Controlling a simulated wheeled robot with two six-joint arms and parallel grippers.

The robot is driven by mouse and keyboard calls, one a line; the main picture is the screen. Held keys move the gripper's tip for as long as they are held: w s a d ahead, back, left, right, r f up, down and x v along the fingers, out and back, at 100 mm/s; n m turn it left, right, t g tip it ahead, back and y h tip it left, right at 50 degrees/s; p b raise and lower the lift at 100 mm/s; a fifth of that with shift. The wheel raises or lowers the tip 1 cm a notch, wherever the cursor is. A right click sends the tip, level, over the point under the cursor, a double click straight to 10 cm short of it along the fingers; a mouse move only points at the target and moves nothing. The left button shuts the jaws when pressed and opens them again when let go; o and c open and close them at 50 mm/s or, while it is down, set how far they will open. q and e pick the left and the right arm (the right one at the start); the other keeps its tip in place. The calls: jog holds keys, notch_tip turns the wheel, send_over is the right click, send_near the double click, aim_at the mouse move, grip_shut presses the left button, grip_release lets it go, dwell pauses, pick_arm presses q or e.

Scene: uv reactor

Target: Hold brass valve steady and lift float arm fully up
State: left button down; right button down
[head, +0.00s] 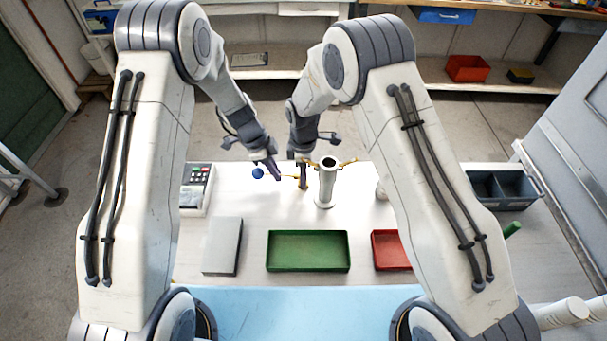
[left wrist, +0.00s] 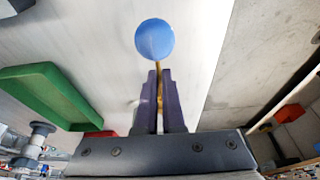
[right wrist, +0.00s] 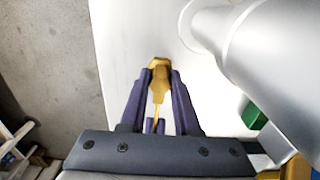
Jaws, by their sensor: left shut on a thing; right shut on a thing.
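The float arm is a thin brass rod (left wrist: 158,72) with a blue ball float (left wrist: 154,39) on its end; the ball also shows in the head view (head: 258,173), left of the valve post. My left gripper (left wrist: 160,82) is shut on the rod just behind the ball, and it also shows in the head view (head: 277,174). My right gripper (right wrist: 160,80) is shut on the brass valve (right wrist: 160,72), whose golden body sits between its fingertips. In the head view my right gripper (head: 303,178) is just left of the pale upright post (head: 325,188), which has brass fittings near its top.
On the white table stand a grey block (head: 221,246), a green tray (head: 307,267), a red tray (head: 389,265) and a keypad device (head: 196,187). A dark two-part bin (head: 503,200) is at the right. Bare table lies between post and green tray.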

pick_arm(q)
jog(key=shift+a+f, duration=0.15)
jog(key=shift+f, duration=0.7)
jog(key=shift+c, duration=2)
grip_release()
jog(key=shift+r, duration=0.15)
jog(key=shift+r, duration=3.4)
